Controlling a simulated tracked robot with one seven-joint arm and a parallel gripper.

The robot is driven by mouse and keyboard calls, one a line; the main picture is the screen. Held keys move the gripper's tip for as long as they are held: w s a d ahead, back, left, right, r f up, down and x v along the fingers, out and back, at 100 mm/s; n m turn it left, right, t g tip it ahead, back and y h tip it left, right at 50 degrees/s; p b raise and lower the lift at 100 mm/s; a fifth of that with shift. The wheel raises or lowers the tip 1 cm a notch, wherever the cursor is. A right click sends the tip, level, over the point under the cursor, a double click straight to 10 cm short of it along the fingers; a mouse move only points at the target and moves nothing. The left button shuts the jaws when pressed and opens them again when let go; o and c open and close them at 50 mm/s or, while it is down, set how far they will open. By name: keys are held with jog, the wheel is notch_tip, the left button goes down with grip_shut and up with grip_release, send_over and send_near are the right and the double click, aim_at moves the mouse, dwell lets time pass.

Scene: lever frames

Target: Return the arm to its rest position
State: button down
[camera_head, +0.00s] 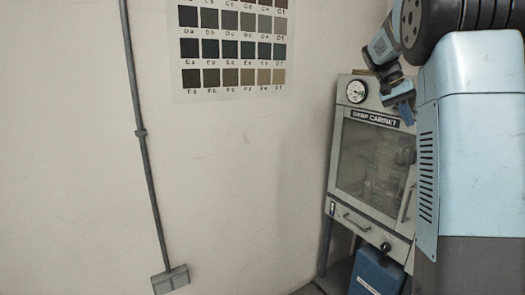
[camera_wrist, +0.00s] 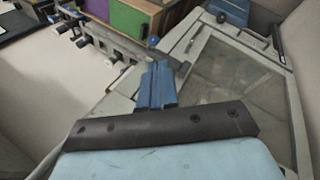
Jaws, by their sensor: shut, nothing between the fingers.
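My gripper (camera_head: 406,112) shows at the upper right of the head view, at the end of my folded blue and dark arm. It appears in front of the upper part of a grey damp cabinet. In the wrist view, my gripper's blue fingers (camera_wrist: 157,84) are together, with nothing between them. The fingertips point toward the cabinet's frame in that view. I cannot tell how far they are from it. Part of my arm is cut off by the top edge of the head view.
The damp cabinet (camera_head: 370,209) has a glass door and a round gauge (camera_head: 356,91). A blue box (camera_head: 377,272) stands below it. A colour chart (camera_head: 232,45) and a grey conduit (camera_head: 141,134) are on the wall. A lever panel (camera_wrist: 110,42) shows in the wrist view.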

jog(key=s+a+f+n+t+y, duration=0.2)
jog(key=s+a, duration=0.4)
jog(key=s, duration=0.4)
jog(key=s+a+f+n+t+y, duration=0.1)
jog(key=s+a+f+n+t, duration=0.1)
jog(key=s+a, duration=0.5)
jog(key=s+a+f+n+t+y, duration=0.2)
jog(key=s+a, duration=0.5)
jog(key=s, duration=0.8)
notch_tip(320, 180, down, 3)
jog(key=shift+s+a+r+t+y, duration=0.2)
jog(key=shift+a+t+y, duration=0.1)
jog(key=shift+t, duration=0.6)
jog(key=shift+d, duration=0.1)
